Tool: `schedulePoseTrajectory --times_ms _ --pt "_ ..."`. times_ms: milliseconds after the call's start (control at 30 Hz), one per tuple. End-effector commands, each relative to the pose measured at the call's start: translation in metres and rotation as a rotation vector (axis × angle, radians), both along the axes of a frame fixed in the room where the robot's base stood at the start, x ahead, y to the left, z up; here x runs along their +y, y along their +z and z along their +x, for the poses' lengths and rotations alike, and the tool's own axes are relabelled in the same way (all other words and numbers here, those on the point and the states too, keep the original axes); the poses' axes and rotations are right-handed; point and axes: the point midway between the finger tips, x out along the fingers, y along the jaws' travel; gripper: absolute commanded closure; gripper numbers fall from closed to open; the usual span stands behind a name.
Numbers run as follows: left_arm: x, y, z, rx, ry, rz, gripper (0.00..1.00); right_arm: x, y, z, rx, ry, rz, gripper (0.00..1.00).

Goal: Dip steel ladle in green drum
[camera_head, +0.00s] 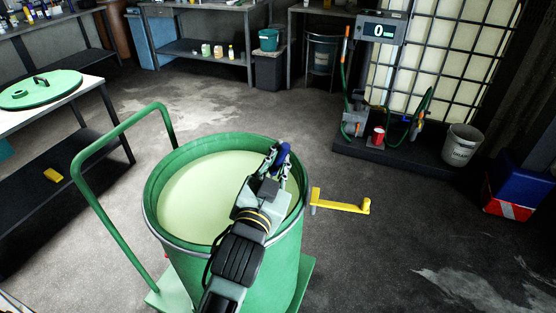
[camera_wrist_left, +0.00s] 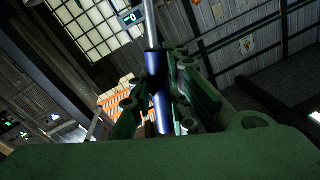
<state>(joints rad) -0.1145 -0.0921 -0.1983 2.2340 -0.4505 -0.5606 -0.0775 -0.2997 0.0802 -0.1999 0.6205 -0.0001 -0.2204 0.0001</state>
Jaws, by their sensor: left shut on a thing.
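The green drum (camera_head: 169,243) stands open, with pale green liquid (camera_head: 207,190) inside. My left gripper (camera_head: 280,162) is over the right part of the drum's opening, near its far right rim. It is shut on the blue handle of the steel ladle (camera_head: 285,153). In the left wrist view the green fingers (camera_wrist_left: 160,95) are around the blue handle (camera_wrist_left: 155,75), and the steel shaft (camera_wrist_left: 150,22) runs out beyond it. The ladle's bowl is not visible in either view, so I cannot tell whether it touches the liquid. My right gripper is not in view.
The drum is on a green trolley (camera_head: 298,281) with a tall handle (camera_head: 107,141) at left. A green lid (camera_head: 42,88) lies on a table at left. A scale display (camera_head: 379,30) stands behind.

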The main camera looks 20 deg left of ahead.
Motion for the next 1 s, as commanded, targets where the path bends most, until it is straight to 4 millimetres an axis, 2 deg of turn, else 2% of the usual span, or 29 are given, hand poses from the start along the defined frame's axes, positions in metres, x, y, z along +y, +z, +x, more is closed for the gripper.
schedulePoseTrajectory --times_ms 1000 --pt "0.000 -0.041 0.000 -0.003 0.000 0.002 1.00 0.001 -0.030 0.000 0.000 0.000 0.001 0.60"
